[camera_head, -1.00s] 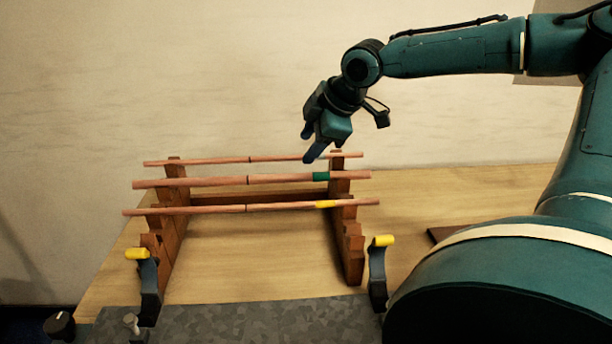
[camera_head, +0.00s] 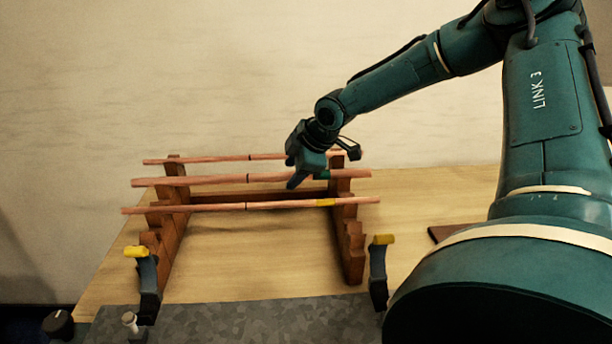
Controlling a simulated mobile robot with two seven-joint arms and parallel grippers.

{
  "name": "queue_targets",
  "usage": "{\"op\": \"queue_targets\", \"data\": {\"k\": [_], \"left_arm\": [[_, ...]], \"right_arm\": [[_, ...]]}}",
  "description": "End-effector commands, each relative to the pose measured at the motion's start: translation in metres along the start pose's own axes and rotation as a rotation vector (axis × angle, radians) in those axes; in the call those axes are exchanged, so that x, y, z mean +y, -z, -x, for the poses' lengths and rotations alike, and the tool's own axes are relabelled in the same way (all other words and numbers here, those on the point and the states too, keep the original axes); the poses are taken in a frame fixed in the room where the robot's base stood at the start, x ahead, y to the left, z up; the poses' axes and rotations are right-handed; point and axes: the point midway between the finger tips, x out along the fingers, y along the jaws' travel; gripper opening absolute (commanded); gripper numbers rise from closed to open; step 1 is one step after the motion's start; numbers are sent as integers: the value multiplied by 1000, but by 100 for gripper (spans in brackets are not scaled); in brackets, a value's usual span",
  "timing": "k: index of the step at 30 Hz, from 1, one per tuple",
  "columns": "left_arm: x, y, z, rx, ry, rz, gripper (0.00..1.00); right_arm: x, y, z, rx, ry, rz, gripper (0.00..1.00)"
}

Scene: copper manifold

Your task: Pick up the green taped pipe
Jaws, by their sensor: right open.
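The green taped pipe (camera_head: 215,180) is a copper pipe lying across the wooden rack (camera_head: 353,250) as the middle one of three. Its green tape (camera_head: 323,175) shows near the right end, partly hidden by my right gripper. My right gripper (camera_head: 293,182) is open, with its fingers pointing down at the middle pipe, just left of the green tape. I cannot tell whether the fingers are around the pipe or only in front of or above it. My left gripper is not in view.
A yellow-taped pipe (camera_head: 190,208) lies on the rack in front, and another pipe (camera_head: 215,160) lies behind. Two dark holders with yellow tops (camera_head: 136,252) (camera_head: 383,240) stand at the grey plate (camera_head: 260,318). The wooden table is clear between the rack's sides.

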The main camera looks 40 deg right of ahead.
Motion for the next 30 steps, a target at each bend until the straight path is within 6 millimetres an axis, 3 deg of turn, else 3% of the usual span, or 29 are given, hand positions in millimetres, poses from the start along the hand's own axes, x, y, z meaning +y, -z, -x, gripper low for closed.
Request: {"op": "queue_targets", "data": {"k": [9,26,30], "left_arm": [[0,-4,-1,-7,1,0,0],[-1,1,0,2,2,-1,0],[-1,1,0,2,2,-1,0]], "right_arm": [[0,1,-4,2,-2,-1,45],[0,0,-4,2,-2,-1,0],[0,0,-4,2,-2,-1,0]]}}
